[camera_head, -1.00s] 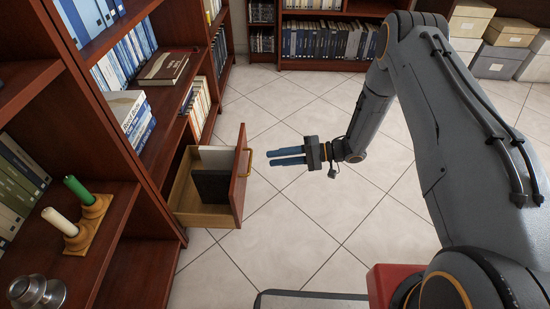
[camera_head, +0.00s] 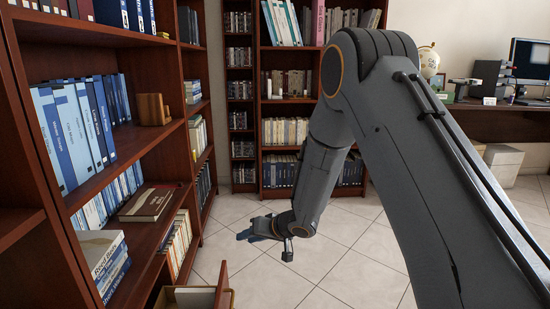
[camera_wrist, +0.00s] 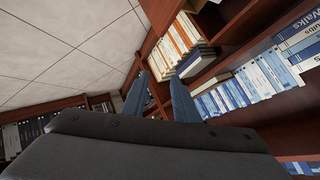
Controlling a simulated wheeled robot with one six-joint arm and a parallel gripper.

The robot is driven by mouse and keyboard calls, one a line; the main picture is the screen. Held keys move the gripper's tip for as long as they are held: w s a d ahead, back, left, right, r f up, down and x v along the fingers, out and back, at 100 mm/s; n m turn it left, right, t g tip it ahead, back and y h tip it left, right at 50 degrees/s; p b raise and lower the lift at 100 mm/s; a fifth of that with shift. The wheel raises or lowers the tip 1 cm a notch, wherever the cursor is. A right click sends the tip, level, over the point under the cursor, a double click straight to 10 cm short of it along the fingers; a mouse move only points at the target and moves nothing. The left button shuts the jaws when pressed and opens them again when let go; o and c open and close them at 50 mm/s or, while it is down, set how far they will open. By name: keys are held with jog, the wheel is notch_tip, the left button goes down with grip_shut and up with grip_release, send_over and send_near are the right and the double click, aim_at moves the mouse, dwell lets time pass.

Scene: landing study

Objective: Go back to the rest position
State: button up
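My gripper (camera_head: 246,233) hangs over the tiled floor to the right of the bookcase, apart from the shelves. In the wrist view its two blue fingers (camera_wrist: 160,78) stand apart with nothing between them. My grey arm reaches down from the right side of the head view and hides part of the far bookshelf and floor. An open drawer (camera_head: 225,287) shows at the bottom edge of the head view, mostly cut off, with a pale item inside.
The tall bookcase (camera_head: 152,234) runs along the left, with books and a flat brown book (camera_head: 147,203). Another bookshelf (camera_head: 262,98) stands at the back. A desk (camera_head: 500,107) with a monitor is at the right. Floor (camera_head: 262,284) beside the drawer is clear.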

jog(key=s+d+r+h, duration=0.3)
jog(key=s+r+h, duration=0.3)
jog(key=s+r, duration=0.7)
jog(key=s+d+r+n+g, duration=0.2)
jog(key=s+g, duration=0.1)
jog(key=s, duration=1.2)
jog(key=s+d+r+n+g, duration=0.2)
jog(key=s+r+g, duration=0.1)
jog(key=s, duration=1.2)
jog(key=d+r+m+h+p, duration=0.1)
jog(key=d+r+m+p, duration=0.2)
jog(key=d+r+p, duration=0.7)
jog(key=d+r+m+h+p, duration=0.1)
jog(key=d+r+m+p, duration=0.2)
jog(key=d+r+p, duration=0.7)
notch_tip(320, 180, up, 6)
jog(key=p, duration=1.3)
jog(key=shift+d+f+m, duration=0.25)
jog(key=shift+d+m, duration=0.05)
jog(key=shift+d, duration=0.1)
jog(key=shift+s, duration=0.1)
